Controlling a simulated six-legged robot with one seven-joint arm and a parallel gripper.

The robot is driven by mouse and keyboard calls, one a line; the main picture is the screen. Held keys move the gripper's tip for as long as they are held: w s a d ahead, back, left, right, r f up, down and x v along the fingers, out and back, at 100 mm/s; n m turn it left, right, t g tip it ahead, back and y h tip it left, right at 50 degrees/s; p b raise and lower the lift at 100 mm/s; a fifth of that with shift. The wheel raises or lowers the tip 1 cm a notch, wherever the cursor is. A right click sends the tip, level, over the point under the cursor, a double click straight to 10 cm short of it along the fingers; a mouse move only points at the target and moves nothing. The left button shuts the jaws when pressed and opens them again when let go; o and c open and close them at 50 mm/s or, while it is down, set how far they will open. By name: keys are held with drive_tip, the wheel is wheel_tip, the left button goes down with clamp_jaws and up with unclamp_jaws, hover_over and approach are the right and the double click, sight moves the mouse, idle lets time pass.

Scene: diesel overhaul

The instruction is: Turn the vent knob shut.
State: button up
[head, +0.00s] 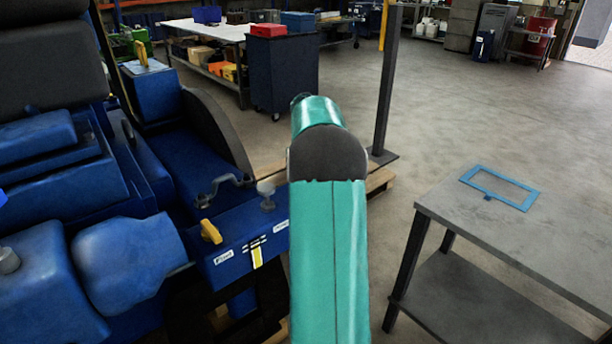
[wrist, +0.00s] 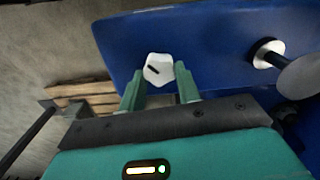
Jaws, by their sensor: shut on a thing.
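The vent knob (wrist: 159,66) is a white, lobed knob with a short dark mark on its face. It sits on a blue panel (wrist: 215,45) in the wrist view. My gripper (wrist: 160,76) has its two green fingers on either side of the knob and is shut on it. The dark mark lies slantwise, left of the knob's middle. In the head view my teal arm covers the gripper and the knob. The blue panel (head: 235,240) shows there just left of my arm.
A grey round knob on a stem (wrist: 300,77) stands to the right on the panel in the wrist view. In the head view a yellow handle (head: 210,231) is on the panel. A grey table (head: 530,240) with a blue frame (head: 500,190) stands right; the floor between is clear.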

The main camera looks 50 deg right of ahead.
drive_tip(key=m, duration=0.4)
drive_tip(key=shift+m, duration=0.3)
drive_tip(key=shift+d+m, duration=0.15)
drive_tip(key=shift+m, duration=1.75)
drive_tip(key=o, duration=1)
